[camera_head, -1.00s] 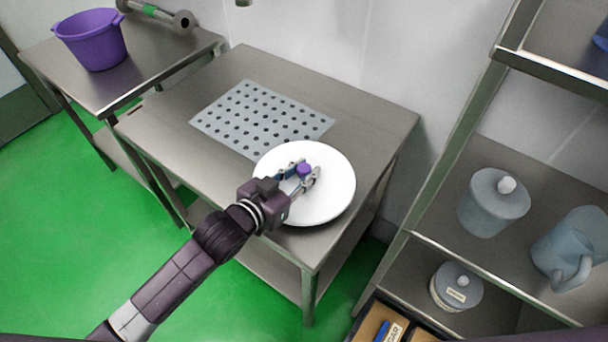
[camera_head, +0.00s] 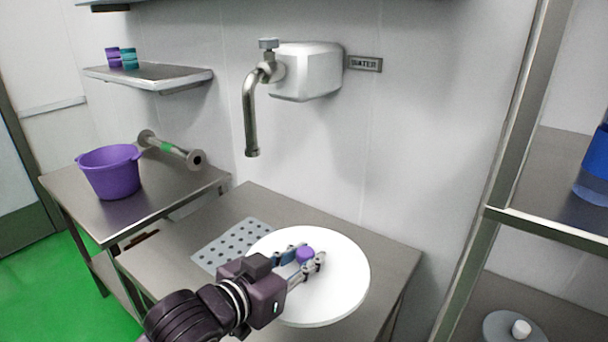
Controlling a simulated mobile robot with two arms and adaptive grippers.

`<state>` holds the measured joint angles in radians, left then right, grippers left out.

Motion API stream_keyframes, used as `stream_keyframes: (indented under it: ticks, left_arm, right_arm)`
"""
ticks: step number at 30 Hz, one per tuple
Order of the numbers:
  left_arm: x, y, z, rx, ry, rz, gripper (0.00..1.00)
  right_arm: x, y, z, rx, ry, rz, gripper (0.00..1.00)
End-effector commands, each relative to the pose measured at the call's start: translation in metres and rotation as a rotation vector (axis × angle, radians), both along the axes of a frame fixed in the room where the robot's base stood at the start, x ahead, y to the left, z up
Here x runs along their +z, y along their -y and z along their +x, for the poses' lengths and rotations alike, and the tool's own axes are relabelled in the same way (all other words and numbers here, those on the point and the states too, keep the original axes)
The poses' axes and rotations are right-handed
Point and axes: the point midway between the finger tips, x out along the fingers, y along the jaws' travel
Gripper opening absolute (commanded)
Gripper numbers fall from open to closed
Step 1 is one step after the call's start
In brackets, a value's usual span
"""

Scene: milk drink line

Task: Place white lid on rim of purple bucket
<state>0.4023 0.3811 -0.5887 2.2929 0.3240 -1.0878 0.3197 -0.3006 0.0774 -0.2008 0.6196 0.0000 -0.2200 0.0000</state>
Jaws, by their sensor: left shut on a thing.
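The white lid (camera_head: 341,282) is a round disc with a purple knob (camera_head: 305,254) at its middle. My left gripper (camera_head: 303,260) is shut on the knob, and the lid hangs level in front of the middle steel table. Whether the lid clears the tabletop is hard to tell, but it looks raised. The purple bucket (camera_head: 112,174) stands upright and open on the left steel table, well to the left of the lid. My right gripper is not in view.
A perforated plate (camera_head: 229,243) lies on the middle table (camera_head: 201,212). A water tap (camera_head: 250,110) juts from the wall above. A rack post (camera_head: 495,180) stands at right.

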Motion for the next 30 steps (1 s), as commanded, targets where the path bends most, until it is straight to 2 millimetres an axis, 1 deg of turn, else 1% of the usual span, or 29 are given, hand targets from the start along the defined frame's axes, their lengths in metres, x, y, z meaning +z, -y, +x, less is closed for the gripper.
stream_keyframes:
  ticks: [5,8,12,18,23,27,30]
  left_arm:
    - [-0.018,-0.017,-0.003,-0.015,-0.007,-0.002,0.0]
    - [-0.033,-0.034,-0.008,-0.038,-0.01,-0.003,0.0]
    - [-0.052,-0.062,-0.021,-0.087,-0.009,-0.006,0.0]
    - [-0.068,-0.1,-0.044,-0.16,-0.006,-0.005,0.0]
    - [-0.074,-0.133,-0.069,-0.222,-0.005,-0.003,0.0]
    - [-0.072,-0.161,-0.093,-0.271,-0.002,0.001,0.0]
    - [-0.068,-0.177,-0.107,-0.294,-0.002,0.003,0.0]
  right_arm:
    - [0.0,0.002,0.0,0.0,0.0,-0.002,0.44]
    - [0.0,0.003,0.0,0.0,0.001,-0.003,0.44]
    - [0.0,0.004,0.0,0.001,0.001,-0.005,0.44]
    - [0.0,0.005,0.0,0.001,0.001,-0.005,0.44]
    - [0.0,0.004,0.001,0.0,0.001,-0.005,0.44]
    - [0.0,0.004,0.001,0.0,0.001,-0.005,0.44]
    - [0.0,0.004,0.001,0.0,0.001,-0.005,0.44]
